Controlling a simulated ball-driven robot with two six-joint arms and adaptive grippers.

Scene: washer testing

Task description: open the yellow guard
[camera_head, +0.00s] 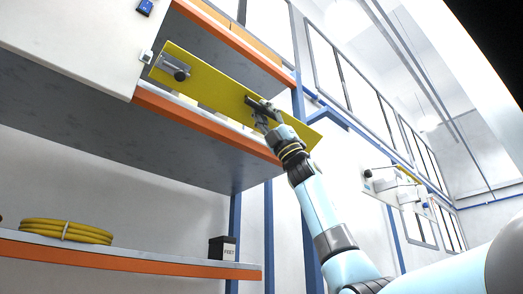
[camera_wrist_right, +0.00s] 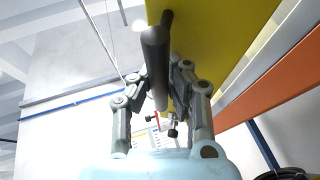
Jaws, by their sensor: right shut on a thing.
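The yellow guard (camera_head: 212,84) is a long flat plate at the upper shelf, tilted down to the right in the head view. A metal bracket with a dark knob (camera_head: 180,73) sits near its left end. My right gripper (camera_head: 262,110) is at the guard's right half, shut on its dark bar handle (camera_head: 265,105). In the right wrist view the handle (camera_wrist_right: 156,55) runs between the fingers of the gripper (camera_wrist_right: 161,88), with the yellow guard (camera_wrist_right: 215,35) behind and to the right. The gripper hides part of the handle. My left gripper is not in view.
A white cabinet panel (camera_head: 75,35) is left of the guard, with a small latch piece (camera_head: 146,57) at its edge. The orange-edged shelf (camera_head: 190,115) runs beneath the guard. A lower shelf (camera_head: 140,262) holds a yellow hose coil (camera_head: 65,231) and a black box (camera_head: 223,249).

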